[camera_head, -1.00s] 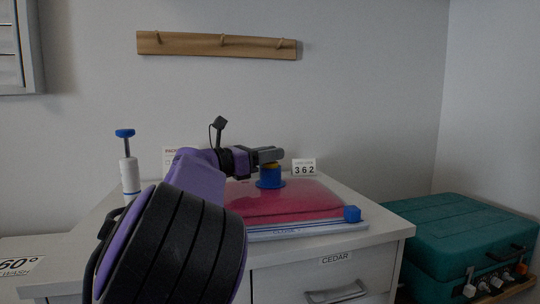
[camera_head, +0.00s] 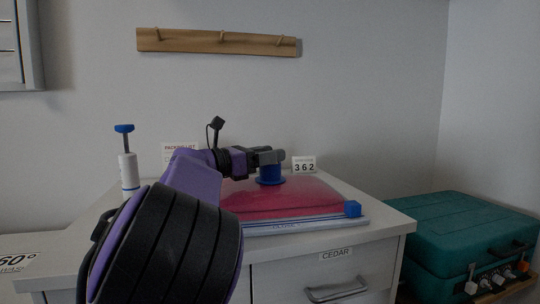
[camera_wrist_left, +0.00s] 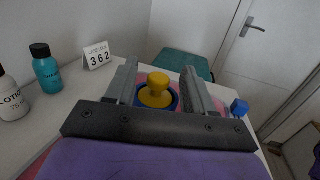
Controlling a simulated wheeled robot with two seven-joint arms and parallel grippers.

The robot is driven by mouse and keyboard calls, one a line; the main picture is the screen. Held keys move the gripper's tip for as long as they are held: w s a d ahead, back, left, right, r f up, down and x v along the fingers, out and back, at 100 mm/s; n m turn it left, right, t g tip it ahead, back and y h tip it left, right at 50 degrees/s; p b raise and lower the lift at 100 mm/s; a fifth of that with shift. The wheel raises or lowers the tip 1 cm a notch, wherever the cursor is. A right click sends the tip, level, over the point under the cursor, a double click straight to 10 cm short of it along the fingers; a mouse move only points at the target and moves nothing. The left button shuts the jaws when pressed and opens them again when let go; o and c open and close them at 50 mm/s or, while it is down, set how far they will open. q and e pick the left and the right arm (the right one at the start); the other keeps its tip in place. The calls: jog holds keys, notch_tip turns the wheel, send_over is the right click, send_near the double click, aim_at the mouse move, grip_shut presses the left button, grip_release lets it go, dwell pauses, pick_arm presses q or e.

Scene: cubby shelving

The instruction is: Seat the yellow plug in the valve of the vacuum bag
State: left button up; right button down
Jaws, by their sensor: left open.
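The vacuum bag (camera_head: 300,198) lies flat and pink-red on the white cabinet top. Its round blue valve (camera_head: 270,176) stands up from the bag under my left gripper (camera_head: 272,157). In the left wrist view the yellow plug (camera_wrist_left: 156,90) has a round knob and a wider base, inside the blue valve ring (camera_wrist_left: 174,103). How deep it sits I cannot tell. My left gripper (camera_wrist_left: 160,68) is open, its fingers on either side of the plug, with gaps visible. In the head view the plug is hidden. My right gripper is not in view.
A white and blue pump (camera_head: 128,165) stands at the cabinet's left. A "362" card (camera_head: 304,164) stands behind the bag. The blue slider (camera_head: 352,208) is at the bag's right corner. The wrist view shows a teal bottle (camera_wrist_left: 46,68) and a lotion bottle (camera_wrist_left: 10,95). A teal case (camera_head: 460,235) is right.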

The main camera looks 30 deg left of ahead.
pick_arm(q)
jog(key=b+v, duration=0.1)
jog(key=v, duration=0.9)
